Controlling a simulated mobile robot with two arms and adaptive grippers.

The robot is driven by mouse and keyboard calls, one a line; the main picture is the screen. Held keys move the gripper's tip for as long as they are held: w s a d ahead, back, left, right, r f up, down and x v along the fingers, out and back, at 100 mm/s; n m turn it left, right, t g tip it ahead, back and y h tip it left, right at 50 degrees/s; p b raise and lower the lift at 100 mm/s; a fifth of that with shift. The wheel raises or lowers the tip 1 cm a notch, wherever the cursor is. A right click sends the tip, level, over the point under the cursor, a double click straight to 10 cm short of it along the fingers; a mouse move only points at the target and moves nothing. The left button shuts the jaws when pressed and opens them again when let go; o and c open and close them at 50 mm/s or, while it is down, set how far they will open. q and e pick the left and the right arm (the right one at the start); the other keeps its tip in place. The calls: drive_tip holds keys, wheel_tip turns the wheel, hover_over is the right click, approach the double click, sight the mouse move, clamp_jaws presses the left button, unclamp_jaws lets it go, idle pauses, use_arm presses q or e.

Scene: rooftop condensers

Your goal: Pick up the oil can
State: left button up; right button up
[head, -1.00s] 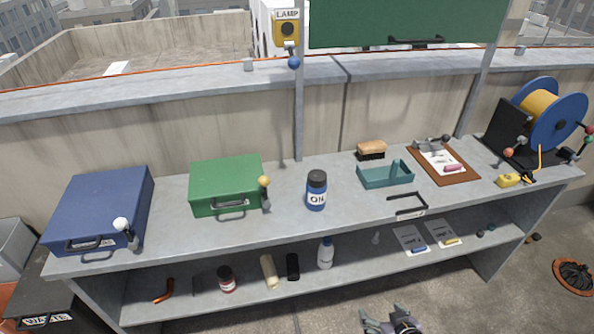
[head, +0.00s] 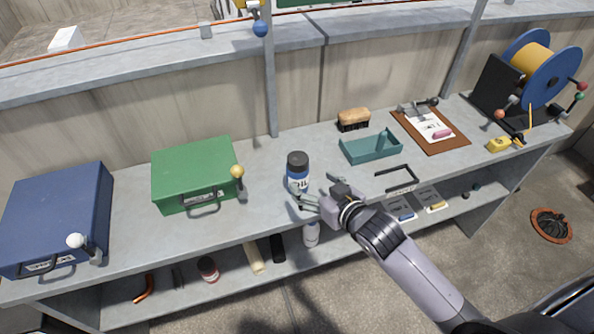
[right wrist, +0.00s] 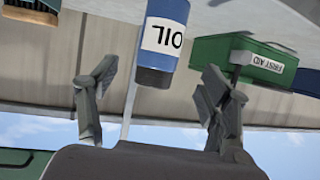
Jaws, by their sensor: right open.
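The oil can (head: 298,171) is a blue cylinder with a black cap and a white label. It stands upright on the top shelf of the bench, right of the green box. My right gripper (head: 302,197) is at the can's near side, low beside it, and hides part of its lower body. In the right wrist view the oil can (right wrist: 162,42) appears upside down, between and beyond the two spread fingers (right wrist: 158,100). The fingers are open and do not appear closed on it. My left gripper is not in view.
A green first aid box (head: 196,172) stands left of the can, with a blue box (head: 55,215) farther left. A teal tray (head: 371,147), a brush (head: 354,119) and a clipboard (head: 431,130) lie to the right. Several items stand on the lower shelf (head: 185,296).

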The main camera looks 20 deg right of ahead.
sight(304, 176)
drive_tip(key=x, duration=0.3)
drive_tip(key=shift+w+a+f, duration=0.1)
drive_tip(key=shift+w+f, duration=0.05)
drive_tip(key=shift+w, duration=0.3)
drive_tip(key=shift+p+x, duration=0.55)
drive_tip(key=shift+x, duration=2.1)
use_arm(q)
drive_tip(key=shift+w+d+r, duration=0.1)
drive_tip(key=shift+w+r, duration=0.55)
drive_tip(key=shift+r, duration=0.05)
use_arm(e)
drive_tip(key=shift+s, duration=0.1)
drive_tip(key=shift+c, duration=0.6)
drive_tip(key=c, duration=1.3)
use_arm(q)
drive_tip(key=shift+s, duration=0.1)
use_arm(e)
drive_tip(key=shift+c, duration=0.4)
